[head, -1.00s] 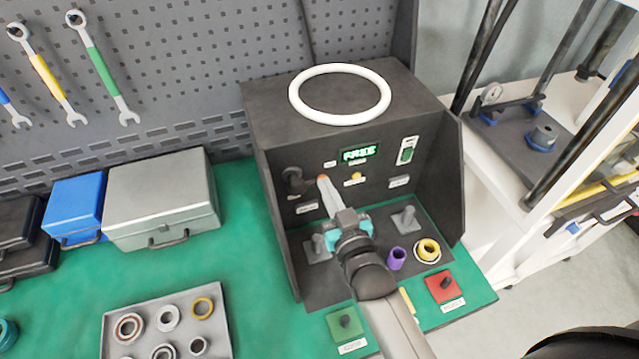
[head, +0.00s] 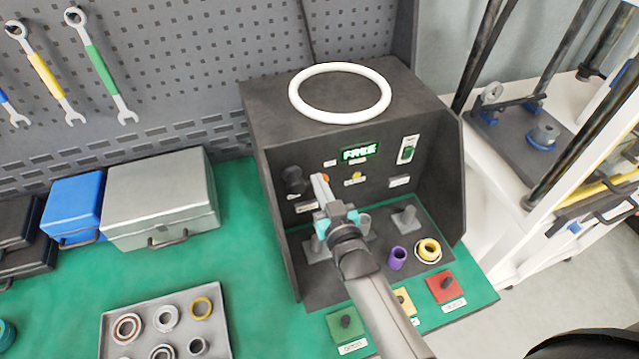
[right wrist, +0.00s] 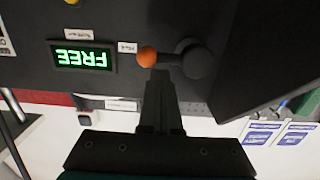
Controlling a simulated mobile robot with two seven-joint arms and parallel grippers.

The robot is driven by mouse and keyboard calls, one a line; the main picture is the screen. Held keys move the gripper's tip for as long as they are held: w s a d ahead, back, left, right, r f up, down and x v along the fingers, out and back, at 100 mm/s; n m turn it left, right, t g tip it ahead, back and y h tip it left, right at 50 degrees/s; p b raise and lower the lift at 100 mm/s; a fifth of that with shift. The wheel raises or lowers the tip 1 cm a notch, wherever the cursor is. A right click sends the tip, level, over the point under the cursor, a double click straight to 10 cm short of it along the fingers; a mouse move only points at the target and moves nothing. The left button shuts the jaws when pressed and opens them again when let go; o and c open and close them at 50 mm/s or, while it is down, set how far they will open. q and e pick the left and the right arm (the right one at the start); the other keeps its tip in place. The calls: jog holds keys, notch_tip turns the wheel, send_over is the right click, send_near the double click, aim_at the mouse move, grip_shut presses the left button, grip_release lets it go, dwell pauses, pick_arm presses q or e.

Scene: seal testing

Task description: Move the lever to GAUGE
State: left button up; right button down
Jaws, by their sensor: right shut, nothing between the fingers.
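The lever has a dark round hub (head: 293,180) on the upright panel of the black test box, and an orange knob (head: 326,178) at its end, to the right of the hub. The right wrist view shows the hub (right wrist: 198,63) and the orange knob (right wrist: 147,57) joined by a short dark arm, partly hidden by my fingertips. My right gripper (head: 317,178) is shut and empty, its tips at the lever beside the orange knob; I cannot tell whether they touch. The green display (head: 360,153) reads FREE. My left gripper is not in view.
A white ring (head: 340,118) lies on the box top. Posts, a purple sleeve (head: 397,258) and a yellow ring (head: 428,250) stand on the box floor. Green, yellow and red pads (head: 446,286) line the front. Side walls (head: 449,185) flank the panel.

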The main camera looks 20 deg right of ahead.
jog(key=shift+d+f+m, duration=0.1)
jog(key=shift+f+m, duration=0.15)
jog(key=shift+m, duration=0.25)
notch_tip(320, 180, down, 6)
jog(key=a+m+y+b, duration=0.1)
jog(key=m+b, duration=0.7)
jog(key=m, duration=0.8)
jog(key=shift+a+m+t, duration=0.3)
jog(key=shift+a+m, duration=0.1)
jog(key=shift+a, duration=0.4)
jog(key=shift+f+b, duration=0.1)
jog(key=shift+b, duration=0.2)
